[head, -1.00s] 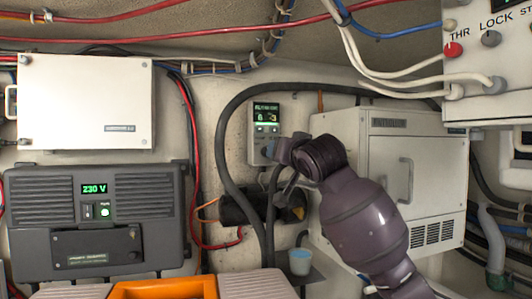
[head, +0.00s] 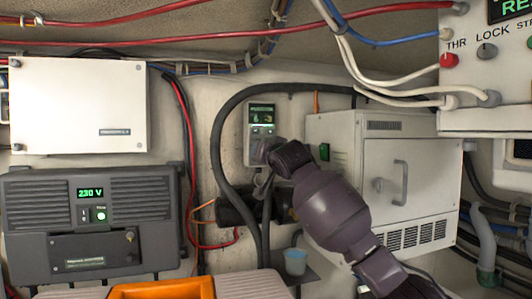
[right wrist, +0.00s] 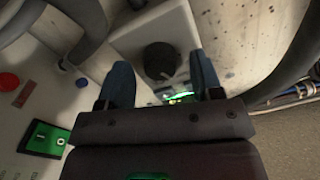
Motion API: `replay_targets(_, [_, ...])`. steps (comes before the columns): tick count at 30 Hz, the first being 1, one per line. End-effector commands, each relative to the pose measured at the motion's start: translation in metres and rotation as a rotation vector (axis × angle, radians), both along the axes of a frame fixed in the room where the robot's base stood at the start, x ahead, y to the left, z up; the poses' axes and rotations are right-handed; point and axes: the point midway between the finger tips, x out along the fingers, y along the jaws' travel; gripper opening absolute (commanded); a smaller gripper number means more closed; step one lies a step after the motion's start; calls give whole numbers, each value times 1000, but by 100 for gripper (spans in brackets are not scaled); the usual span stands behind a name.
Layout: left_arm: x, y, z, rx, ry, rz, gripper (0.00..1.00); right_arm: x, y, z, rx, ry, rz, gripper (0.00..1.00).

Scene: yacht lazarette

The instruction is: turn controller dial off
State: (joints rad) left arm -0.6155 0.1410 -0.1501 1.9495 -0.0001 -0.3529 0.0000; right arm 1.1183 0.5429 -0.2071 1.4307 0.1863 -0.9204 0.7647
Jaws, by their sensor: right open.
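The controller (head: 250,125) is a small pale upright box on the back wall, with a lit green screen at its top. Its black round dial (right wrist: 161,61) shows in the right wrist view, on the lower part of the box's face. In the head view the dial is mostly hidden by my right gripper (head: 262,152). In the right wrist view the blue fingers of my right gripper (right wrist: 160,66) are open, one on each side of the dial. A gap shows on both sides; contact is not visible. My left gripper is not in view.
A black hose (head: 216,150) loops around the controller's left side and top. A white cabinet (head: 365,160) with a handle stands close on the right. A grey 230 V unit (head: 90,222) and a blue cup (head: 295,262) are nearby. A switch panel (head: 485,75) hangs at upper right.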

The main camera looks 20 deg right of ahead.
Motion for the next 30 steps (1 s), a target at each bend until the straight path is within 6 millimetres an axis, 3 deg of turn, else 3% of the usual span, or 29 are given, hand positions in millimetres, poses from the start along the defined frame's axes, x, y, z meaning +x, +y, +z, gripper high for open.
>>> replay_targets(8, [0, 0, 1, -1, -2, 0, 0, 1, 0, 0, 0, 0, 0, 58])
replay_targets(15, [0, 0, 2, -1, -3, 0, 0, 0, 0, 0, 0, 0, 0, 22])
replay_targets(18, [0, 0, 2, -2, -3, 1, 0, 1, 0, 0, 0, 0, 0, 10])
replay_targets(30, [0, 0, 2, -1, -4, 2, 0, 0, 0, 0, -100, -4, 0, 10])
